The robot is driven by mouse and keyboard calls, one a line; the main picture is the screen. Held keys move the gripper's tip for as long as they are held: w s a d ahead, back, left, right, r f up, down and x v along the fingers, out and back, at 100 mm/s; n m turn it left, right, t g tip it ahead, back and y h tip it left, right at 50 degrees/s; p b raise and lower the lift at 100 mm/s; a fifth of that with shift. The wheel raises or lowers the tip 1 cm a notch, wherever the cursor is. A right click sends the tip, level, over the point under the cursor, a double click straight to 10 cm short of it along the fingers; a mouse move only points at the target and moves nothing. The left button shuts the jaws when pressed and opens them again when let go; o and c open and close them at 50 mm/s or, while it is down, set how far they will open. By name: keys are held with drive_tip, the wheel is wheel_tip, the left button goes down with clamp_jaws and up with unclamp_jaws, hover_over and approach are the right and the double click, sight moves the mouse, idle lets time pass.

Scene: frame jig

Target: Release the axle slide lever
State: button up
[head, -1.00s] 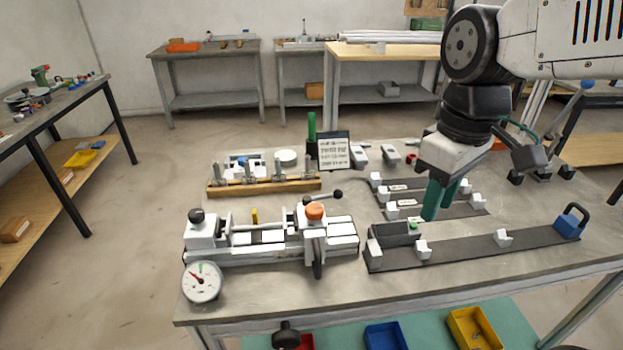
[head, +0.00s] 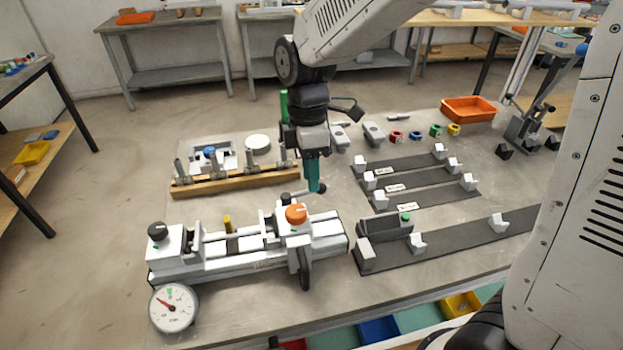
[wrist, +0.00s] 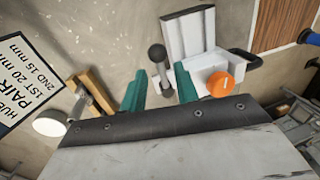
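The axle slide jig (head: 215,257) is a white, vise-like fixture at the front left of the bench, with an orange knob (head: 296,214) on its right block. The slide lever (head: 320,187), a thin rod with a black ball end, sticks out behind that block. The ball (wrist: 156,53) and orange knob (wrist: 222,84) also show in the wrist view. My gripper (head: 314,188) points down with teal fingers close to the ball. In the wrist view my gripper (wrist: 160,82) is open, and the lever appears between its fingers. I cannot tell if they touch it.
A round dial gauge (head: 173,308) stands at the jig's front left. A wooden rack (head: 235,180) with upright pins lies behind the jig. Dark rails with white V-blocks (head: 417,243) lie to the right. A printed sign (wrist: 22,75) shows left in the wrist view.

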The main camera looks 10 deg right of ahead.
drive_tip(key=shift+s+f, duration=0.2)
drive_tip(key=shift+f, duration=0.85)
clamp_jaws()
drive_tip(key=shift+d, duration=0.1)
drive_tip(key=w+a+n+t+h, duration=0.2)
drive_tip(key=w+a+n, duration=0.3)
drive_tip(key=n, duration=1.3)
drive_tip(key=shift+a+r, duration=0.2)
drive_tip(key=shift+a, duration=0.25)
